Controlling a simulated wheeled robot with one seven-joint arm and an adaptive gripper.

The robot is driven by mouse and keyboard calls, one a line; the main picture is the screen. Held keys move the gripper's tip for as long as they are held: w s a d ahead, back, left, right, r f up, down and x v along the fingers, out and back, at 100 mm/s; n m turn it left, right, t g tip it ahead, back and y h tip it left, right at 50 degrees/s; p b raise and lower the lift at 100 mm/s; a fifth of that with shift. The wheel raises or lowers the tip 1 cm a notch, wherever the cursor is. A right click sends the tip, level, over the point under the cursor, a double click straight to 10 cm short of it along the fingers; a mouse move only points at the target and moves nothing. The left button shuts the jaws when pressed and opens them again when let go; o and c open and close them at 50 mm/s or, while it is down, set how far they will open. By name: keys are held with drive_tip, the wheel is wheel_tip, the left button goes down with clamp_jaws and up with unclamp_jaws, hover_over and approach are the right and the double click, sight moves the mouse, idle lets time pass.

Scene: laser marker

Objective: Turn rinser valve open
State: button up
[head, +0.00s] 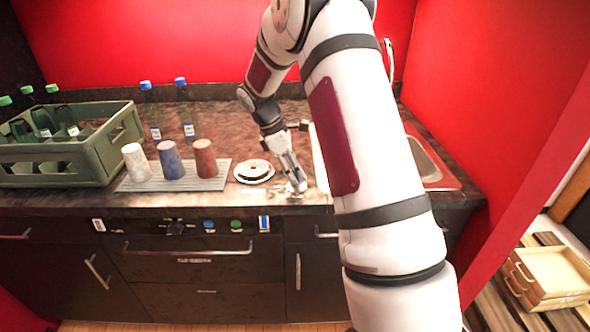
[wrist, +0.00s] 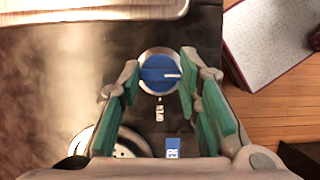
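The valve knob (wrist: 158,75) is blue with a silvery ring, seen from above in the wrist view. Its white pointer line points right. A white OPEN label (wrist: 159,112) lies just below it on the dark counter. My gripper (wrist: 160,66) is open, with one green-padded finger on each side of the knob; contact cannot be told. In the head view my gripper (head: 297,186) points down at the counter's front edge, right of the round rinser (head: 254,171), and I cannot make out the knob there. The rinser (wrist: 118,150) also shows at the wrist view's lower left.
A grey mat (head: 205,185) holds three cups left of the rinser. A green crate (head: 95,165) with bottles stands farther left. Two blue-capped bottles stand behind. A sink (head: 430,170) lies right, partly behind my arm. A metal edge (wrist: 95,10) crosses the wrist view's top left.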

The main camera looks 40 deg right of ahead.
drive_tip(key=shift+m, duration=0.3)
drive_tip(key=m+g+y+b, duration=0.1)
drive_tip(key=m+b, duration=0.1)
drive_tip(key=m, duration=0.1)
drive_tip(key=shift+w+f, duration=0.1)
drive_tip(key=shift+w, duration=0.1)
drive_tip(key=m+b, duration=0.1)
drive_tip(key=m, duration=0.1)
drive_tip(key=m+y+b, duration=0.1)
drive_tip(key=m, duration=0.1)
drive_tip(key=shift+d+m+g+y, duration=0.15)
drive_tip(key=shift+m+g+y, duration=0.15)
drive_tip(key=shift+m+g, duration=0.1)
drive_tip(key=m+y, duration=0.1)
drive_tip(key=m, duration=0.1)
drive_tip(key=m+y+b, duration=0.1)
drive_tip(key=m, duration=0.2)
drive_tip(key=shift+d, duration=0.15)
drive_tip(key=shift+m+t+y, duration=0.3)
drive_tip(key=shift+m+y, duration=0.4)
drive_tip(key=shift+m, duration=1.5)
drive_tip(key=shift+s, duration=0.1)
drive_tip(key=o, duration=1.2)
drive_tip(key=shift+c, duration=0.2)
